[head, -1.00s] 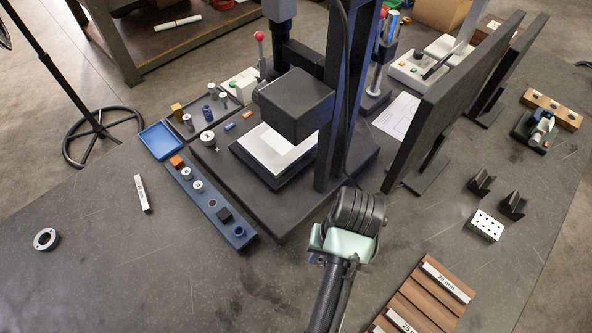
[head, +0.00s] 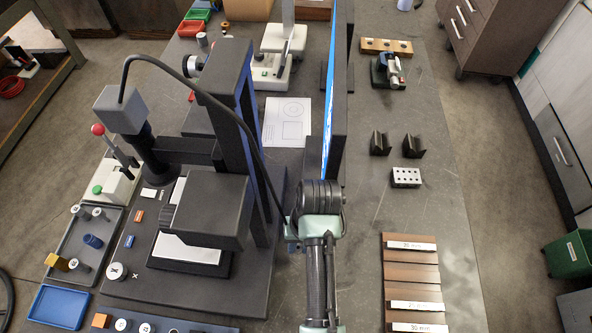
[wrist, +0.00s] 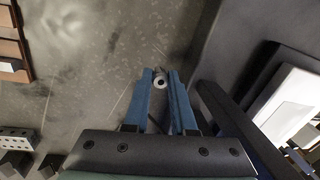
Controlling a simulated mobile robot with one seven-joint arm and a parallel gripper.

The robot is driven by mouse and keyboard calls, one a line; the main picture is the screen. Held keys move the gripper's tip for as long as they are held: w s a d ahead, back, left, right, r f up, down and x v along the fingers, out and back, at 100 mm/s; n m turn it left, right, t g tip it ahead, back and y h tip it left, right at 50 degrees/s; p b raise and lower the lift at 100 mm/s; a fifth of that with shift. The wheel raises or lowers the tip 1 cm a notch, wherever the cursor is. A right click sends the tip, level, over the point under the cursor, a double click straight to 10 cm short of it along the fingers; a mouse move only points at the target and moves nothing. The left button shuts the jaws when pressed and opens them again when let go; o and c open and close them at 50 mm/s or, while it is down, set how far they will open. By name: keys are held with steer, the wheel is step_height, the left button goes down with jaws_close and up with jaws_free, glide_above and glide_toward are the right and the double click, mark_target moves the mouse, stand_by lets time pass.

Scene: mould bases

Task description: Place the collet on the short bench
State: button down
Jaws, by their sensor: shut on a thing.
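The collet (wrist: 160,82) shows in the wrist view as a small pale metal ring with a dark hole, between the fingertips. My gripper (wrist: 161,85) is shut on it, its two blue fingers on either side. The speckled grey worktop lies below. In the head view my arm reaches in from the bottom centre; the fingers and collet are hidden there. A separate dark bench (head: 62,62) stands across the floor at the far left, partly cut off. I cannot tell whether it is the short bench.
A brown slatted board (head: 411,272), a holed block (head: 406,177) and two dark V-blocks (head: 380,143) lie right. Worktop between arm and board is clear. Drawers (head: 480,30) stand beyond.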

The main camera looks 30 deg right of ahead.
steer(key=shift+f+p, duration=0.3)
steer(key=shift+f, duration=2.15)
steer(key=shift+f, duration=0.1)
steer(key=c, duration=0.7)
jaws_free()
steer(key=shift+c, duration=0.2)
